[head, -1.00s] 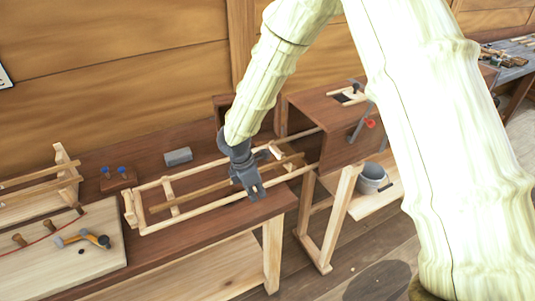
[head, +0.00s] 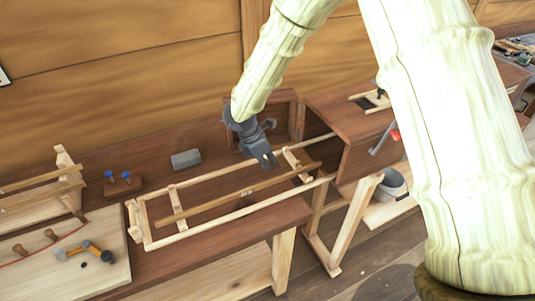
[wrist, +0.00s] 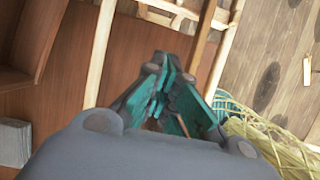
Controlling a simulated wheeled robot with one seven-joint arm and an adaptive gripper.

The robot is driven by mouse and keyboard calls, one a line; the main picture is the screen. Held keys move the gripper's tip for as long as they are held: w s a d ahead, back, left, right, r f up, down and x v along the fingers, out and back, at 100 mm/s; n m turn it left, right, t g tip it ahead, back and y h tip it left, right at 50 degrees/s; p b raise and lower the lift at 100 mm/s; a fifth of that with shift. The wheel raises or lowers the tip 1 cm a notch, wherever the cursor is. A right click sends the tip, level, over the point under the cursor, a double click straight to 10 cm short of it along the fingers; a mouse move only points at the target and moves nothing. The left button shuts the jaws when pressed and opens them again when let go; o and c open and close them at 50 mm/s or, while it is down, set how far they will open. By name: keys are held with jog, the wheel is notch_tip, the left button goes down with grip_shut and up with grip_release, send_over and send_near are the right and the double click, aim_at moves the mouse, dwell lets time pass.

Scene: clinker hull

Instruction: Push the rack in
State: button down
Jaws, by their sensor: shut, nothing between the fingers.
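The rack (head: 213,223) is a long pale wooden frame with two rails and crossbars. It lies along the brown bench, its left end well out on the bench and its right end at the open side of a brown wooden box (head: 362,122). A brown strip (head: 225,198) lies lengthwise in it. My gripper (head: 268,162) is shut and empty, above the rack near its back rail and right crossbar. In the wrist view the teal fingertips (wrist: 165,75) point between the rails (wrist: 98,60). I cannot tell whether they touch the rack.
A grey block (head: 186,159) and a small stand with blue knobs (head: 122,182) sit behind the rack. A board with a hammer (head: 88,250) lies at left. A grey bucket (head: 392,184) stands below the box. A yellow net (wrist: 270,145) shows in the wrist view.

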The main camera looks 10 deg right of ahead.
jog(key=p+x, duration=0.2)
jog(key=x, duration=0.3)
jog(key=shift+d, duration=0.1)
jog(key=d+p, duration=0.1)
jog(key=d, duration=0.1)
jog(key=shift+w+d+f+p, duration=0.15)
jog(key=shift+w+d+p, duration=0.2)
jog(key=shift+w+p, duration=0.05)
jog(key=shift+w+d, duration=0.1)
jog(key=shift+d, duration=0.45)
jog(key=shift+w+f, duration=0.1)
jog(key=shift+f, duration=0.05)
jog(key=shift+d, duration=0.1)
